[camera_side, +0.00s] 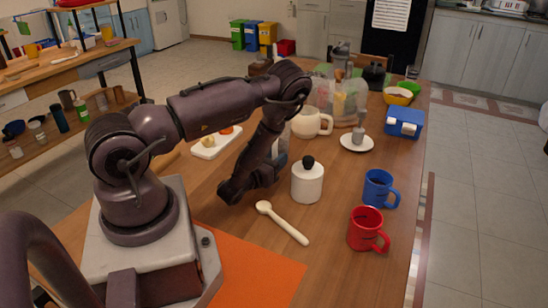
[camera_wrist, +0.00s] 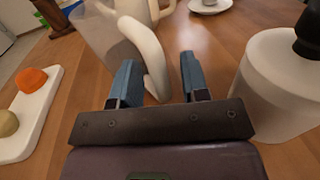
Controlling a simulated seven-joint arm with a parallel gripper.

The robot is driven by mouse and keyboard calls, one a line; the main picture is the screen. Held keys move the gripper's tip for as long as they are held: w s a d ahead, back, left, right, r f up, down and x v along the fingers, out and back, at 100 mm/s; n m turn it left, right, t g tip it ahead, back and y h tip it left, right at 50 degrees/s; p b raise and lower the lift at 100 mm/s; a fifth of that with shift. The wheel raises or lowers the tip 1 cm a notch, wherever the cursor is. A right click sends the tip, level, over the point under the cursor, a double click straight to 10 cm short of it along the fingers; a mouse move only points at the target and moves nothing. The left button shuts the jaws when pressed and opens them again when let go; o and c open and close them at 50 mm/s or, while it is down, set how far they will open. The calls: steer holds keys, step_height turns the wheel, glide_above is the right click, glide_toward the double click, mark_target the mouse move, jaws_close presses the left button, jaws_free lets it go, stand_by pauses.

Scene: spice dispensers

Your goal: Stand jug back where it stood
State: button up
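The jug (camera_wrist: 97,35) has a grey, see-through body and a white curved handle. In the wrist view it stands at upper left, apparently upright on the wooden table. My gripper (camera_wrist: 158,60) is open, with its two blue fingers apart. The lower end of the handle lies between them, nearer the left finger, with a clear gap to the right finger. In the side view my gripper (camera_side: 279,158) is low over the table, and my arm hides most of it and the jug.
A white jar with a black knob (camera_side: 307,182) stands close to the right of my gripper. A cream pot (camera_side: 310,123) is behind. A white board (camera_side: 216,142) lies to the left. A spoon (camera_side: 283,222), a blue mug (camera_side: 378,190) and a red mug (camera_side: 364,230) are in front.

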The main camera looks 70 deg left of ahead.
steer(key=shift+r, duration=0.15)
steer(key=v, duration=0.6)
steer(key=shift+s+d, duration=0.35)
steer(key=shift+s, duration=0.3)
